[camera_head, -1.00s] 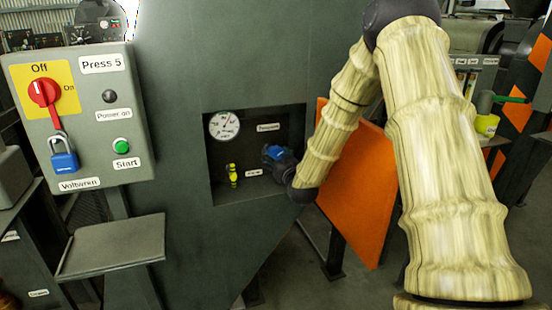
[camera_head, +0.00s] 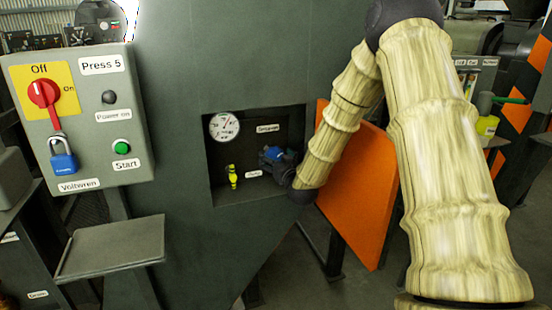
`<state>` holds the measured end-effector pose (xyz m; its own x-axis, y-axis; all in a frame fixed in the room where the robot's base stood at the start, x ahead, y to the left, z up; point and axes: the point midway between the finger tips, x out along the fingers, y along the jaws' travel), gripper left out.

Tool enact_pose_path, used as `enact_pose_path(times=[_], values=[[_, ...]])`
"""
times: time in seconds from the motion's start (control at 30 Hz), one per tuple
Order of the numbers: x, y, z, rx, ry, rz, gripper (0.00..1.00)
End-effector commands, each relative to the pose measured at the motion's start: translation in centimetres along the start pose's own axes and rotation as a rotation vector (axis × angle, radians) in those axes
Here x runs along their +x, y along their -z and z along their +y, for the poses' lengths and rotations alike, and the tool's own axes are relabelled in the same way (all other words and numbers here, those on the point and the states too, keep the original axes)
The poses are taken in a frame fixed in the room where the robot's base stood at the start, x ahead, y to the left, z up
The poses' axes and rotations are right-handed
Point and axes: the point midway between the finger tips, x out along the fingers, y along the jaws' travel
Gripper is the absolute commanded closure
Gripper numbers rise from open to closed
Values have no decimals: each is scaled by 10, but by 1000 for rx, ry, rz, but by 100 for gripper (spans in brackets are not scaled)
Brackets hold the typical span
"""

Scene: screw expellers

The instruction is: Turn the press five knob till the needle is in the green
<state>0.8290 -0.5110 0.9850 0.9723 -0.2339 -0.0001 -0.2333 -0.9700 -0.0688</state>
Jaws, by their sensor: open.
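The Press 5 recess holds a round white pressure gauge (camera_head: 224,126) at its upper left. The needle is small, and I cannot tell whether it is in a green zone. A blue knob (camera_head: 272,153) sits at the right of the recess, under a small label, partly covered by my gripper. My dark gripper (camera_head: 278,160) reaches into the recess from the right, at the knob. It is open; its fingers are small and dark, and I cannot tell whether they touch the knob.
A yellow valve-like fitting (camera_head: 233,177) stands left of the knob, low in the recess. A grey control box labelled Press 5 (camera_head: 80,118) with a red switch and blue padlock is at left, above a shelf (camera_head: 110,247). An orange panel (camera_head: 358,190) stands behind my arm.

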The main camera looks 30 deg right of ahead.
Motion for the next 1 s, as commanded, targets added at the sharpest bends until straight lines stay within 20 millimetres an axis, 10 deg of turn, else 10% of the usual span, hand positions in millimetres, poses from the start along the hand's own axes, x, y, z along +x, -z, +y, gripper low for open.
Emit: enact_pose_path(times=[1.0], values=[[-119,0,1,1,0,0,18]])
